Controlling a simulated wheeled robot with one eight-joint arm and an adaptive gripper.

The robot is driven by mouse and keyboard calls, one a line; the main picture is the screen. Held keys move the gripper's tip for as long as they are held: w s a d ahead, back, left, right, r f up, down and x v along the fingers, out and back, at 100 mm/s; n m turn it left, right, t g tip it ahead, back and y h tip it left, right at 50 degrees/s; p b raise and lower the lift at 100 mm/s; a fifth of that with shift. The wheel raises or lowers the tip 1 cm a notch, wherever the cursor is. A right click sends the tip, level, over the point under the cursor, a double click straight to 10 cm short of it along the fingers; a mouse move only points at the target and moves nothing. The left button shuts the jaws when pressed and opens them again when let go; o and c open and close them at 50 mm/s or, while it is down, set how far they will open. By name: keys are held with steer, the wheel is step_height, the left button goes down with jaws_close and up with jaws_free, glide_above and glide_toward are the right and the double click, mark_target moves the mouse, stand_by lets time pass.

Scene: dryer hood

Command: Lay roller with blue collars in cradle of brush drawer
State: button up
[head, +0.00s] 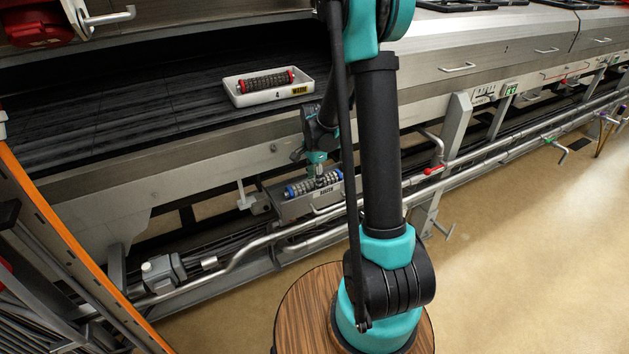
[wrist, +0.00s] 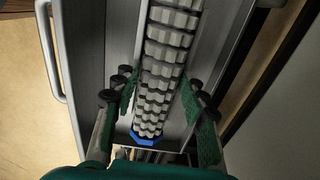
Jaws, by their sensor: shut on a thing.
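The roller with blue collars (head: 298,188) is a grey ribbed roller. It lies lengthwise in or just over the brush drawer (head: 311,207), a metal drawer with a front handle and a label. My gripper (head: 320,180) reaches down on the roller from above. In the wrist view my gripper (wrist: 160,95) is shut on the roller (wrist: 165,75), one green pad on each side. One blue collar shows at the roller's near end. The drawer's front wall (wrist: 90,60) runs beside it. Whether the roller rests in the cradle cannot be told; the cradle is mostly hidden.
A white tray (head: 240,99) with a red-collared roller (head: 268,84) stands on the dark belt above the drawer. Steel pipes (head: 285,240) run in front of and below the drawer. An orange-edged frame (head: 62,232) stands at left. The floor at right is open.

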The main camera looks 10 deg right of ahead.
steer(key=shift+f, duration=0.1)
steer(key=o, duration=1.4)
step_height(320, 180, up, 12)
steer(key=s+d+f+n+t, duration=0.1)
steer(key=s+n, duration=0.3)
steer(key=s, duration=0.3)
steer(key=s+d+f+n+t, duration=0.1)
steer(key=s+f+n, duration=0.1)
steer(key=s+n, duration=0.3)
steer(key=s+d+f+n+t, duration=0.1)
steer(key=s+n, duration=0.4)
steer(key=s, duration=0.5)
steer(key=shift+d+f+t, duration=0.2)
steer(key=shift+d+t, duration=0.35)
steer(key=shift+t, duration=0.05)
